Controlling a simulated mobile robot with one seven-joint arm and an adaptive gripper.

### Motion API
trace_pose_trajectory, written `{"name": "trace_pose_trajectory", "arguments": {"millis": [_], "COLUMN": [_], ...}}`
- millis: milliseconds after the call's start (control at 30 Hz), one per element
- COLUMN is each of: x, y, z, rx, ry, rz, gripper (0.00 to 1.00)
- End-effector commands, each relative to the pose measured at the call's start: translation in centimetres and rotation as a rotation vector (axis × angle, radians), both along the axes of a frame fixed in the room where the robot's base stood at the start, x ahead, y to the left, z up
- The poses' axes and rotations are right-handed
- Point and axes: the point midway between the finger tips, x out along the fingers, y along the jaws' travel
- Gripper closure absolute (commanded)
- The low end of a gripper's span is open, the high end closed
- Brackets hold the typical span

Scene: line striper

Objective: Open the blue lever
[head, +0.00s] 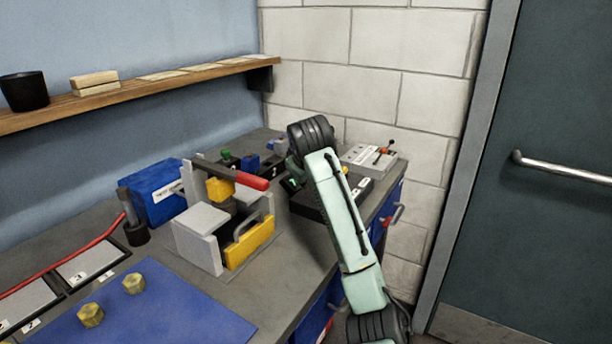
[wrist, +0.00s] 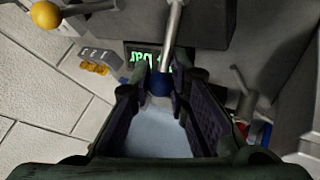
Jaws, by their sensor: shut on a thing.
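The blue lever shows in the wrist view as a metal rod ending in a round dark blue knob (wrist: 160,86). The rod runs up from the knob to a grey body at the top of the picture. My gripper (wrist: 160,78) has its two fingers on either side of the knob and is shut on it. In the head view my arm's wrist hides most of the gripper at the back of the bench, and I cannot make out the blue lever there.
A green-lit display (wrist: 136,57) and a yellow ball knob (wrist: 45,14) are near the gripper. In the head view, a grey box with a small lever (head: 372,160) stands to the right of my wrist. A red-handled press (head: 225,225) and blue bin (head: 158,192) stand left.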

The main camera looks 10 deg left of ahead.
Motion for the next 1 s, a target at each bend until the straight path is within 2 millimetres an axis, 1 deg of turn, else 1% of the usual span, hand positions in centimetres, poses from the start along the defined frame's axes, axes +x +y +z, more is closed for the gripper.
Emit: {"name": "trace_pose_trajectory", "arguments": {"millis": [233,267,567,867,1000], "x": [-0.1,-0.1,0.0,-0.1,-0.8], "y": [0.2,0.2,0.1,0.0,-0.2], "z": [-0.2,-0.2,-0.1,0.0,1.0], "rx": [-0.002,-0.002,0.000,0.000,0.001], "ry": [0.004,0.004,0.002,0.001,0.000], "rz": [0.003,0.003,0.001,0.001,0.000], "gripper": [1.00,0.82,0.62,0.62,0.62]}}
